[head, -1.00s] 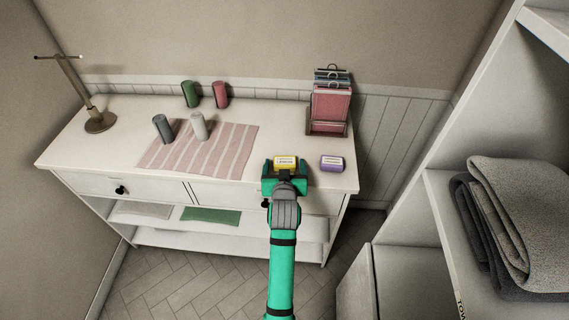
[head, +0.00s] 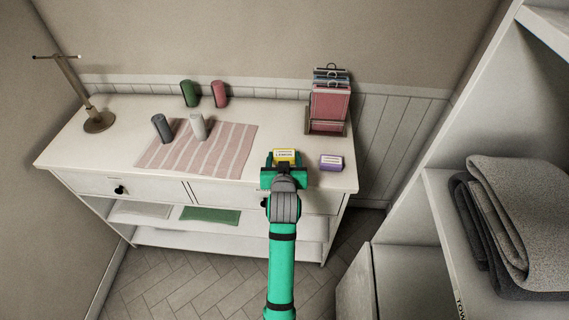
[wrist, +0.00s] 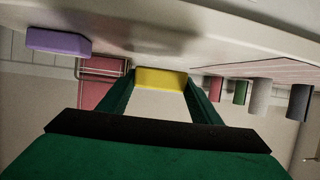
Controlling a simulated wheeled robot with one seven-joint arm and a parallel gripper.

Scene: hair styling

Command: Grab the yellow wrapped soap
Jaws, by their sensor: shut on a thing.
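The yellow wrapped soap (head: 285,155) is at the front right part of the white tabletop in the head view. My green gripper (head: 284,162) is shut on it, one finger on each side. In the wrist view the yellow soap (wrist: 161,80) sits between the two fingertips (wrist: 160,86). The gripper hides the soap's lower part in the head view, so I cannot tell whether it touches the table.
A purple wrapped soap (head: 331,163) lies just right of the gripper. A rack with pink items (head: 329,108) stands behind. Several cylinders, one dark grey (head: 161,128), stand to the left near a striped cloth (head: 235,141). A shelf with folded towels (head: 525,215) is at right.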

